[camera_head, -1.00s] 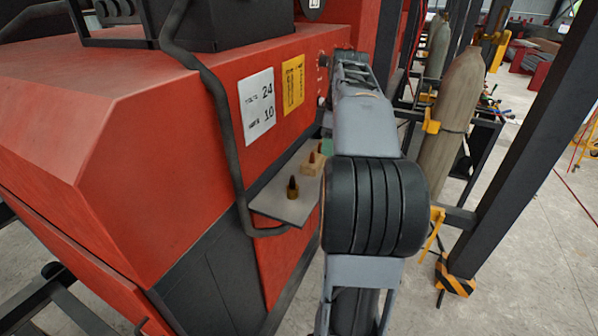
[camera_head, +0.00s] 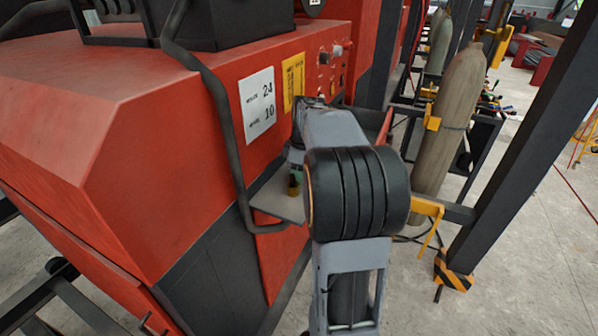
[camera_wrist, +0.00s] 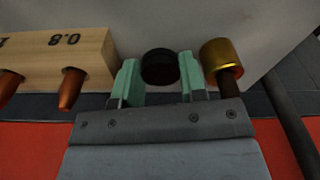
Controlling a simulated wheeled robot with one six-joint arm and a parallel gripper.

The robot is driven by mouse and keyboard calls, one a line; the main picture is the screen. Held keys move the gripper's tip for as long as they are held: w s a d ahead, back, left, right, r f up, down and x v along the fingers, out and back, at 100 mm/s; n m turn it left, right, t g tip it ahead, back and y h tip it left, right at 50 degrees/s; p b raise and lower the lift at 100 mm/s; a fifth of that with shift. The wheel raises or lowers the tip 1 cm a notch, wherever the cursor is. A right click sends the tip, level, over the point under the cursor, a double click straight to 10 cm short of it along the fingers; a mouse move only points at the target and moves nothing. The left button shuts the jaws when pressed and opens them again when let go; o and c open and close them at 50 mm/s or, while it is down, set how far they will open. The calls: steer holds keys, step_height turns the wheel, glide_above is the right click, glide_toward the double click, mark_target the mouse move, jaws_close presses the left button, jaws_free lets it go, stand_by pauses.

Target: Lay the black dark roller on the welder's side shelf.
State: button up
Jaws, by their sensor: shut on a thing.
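The black dark roller (camera_wrist: 159,67) is a short black cylinder between the green fingers of my gripper (camera_wrist: 160,80) in the wrist view. My gripper is shut on it. The welder's side shelf (camera_head: 275,204) is a light grey plate on the red welder's side. It fills the background of the wrist view (camera_wrist: 205,20). In the head view my arm hides the roller and most of the shelf, and my gripper (camera_head: 296,172) shows only in part over the shelf. I cannot tell whether the roller touches the shelf.
On the shelf, a brass-coloured piece with a dark end (camera_wrist: 222,58) stands close beside the right finger. A wooden block (camera_wrist: 62,55) with copper tips sits left of the left finger. A dark bent pipe (camera_head: 235,170) runs down beside the shelf's left edge.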

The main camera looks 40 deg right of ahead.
steer(key=shift+f, duration=0.1)
steer(key=shift+f, duration=0.15)
steer(key=o, duration=0.7)
step_height(320, 180, up, 12)
steer(key=s, duration=0.1)
steer(key=s+a+f+m+t, duration=0.1)
steer(key=s+a+f+m, duration=0.1)
steer(key=s+a+f, duration=0.2)
steer(key=s+a+f+m+t, duration=0.1)
steer(key=s+a+f+m, duration=0.2)
steer(key=a, duration=0.6)
steer(key=s+a+f+m+t+h, duration=0.1)
steer(key=s+a+f+m, duration=0.2)
steer(key=s+a+f, duration=0.2)
steer(key=shift+s+a+f+t, duration=0.25)
steer(key=shift+a+f, duration=0.45)
steer(key=shift+a, duration=0.4)
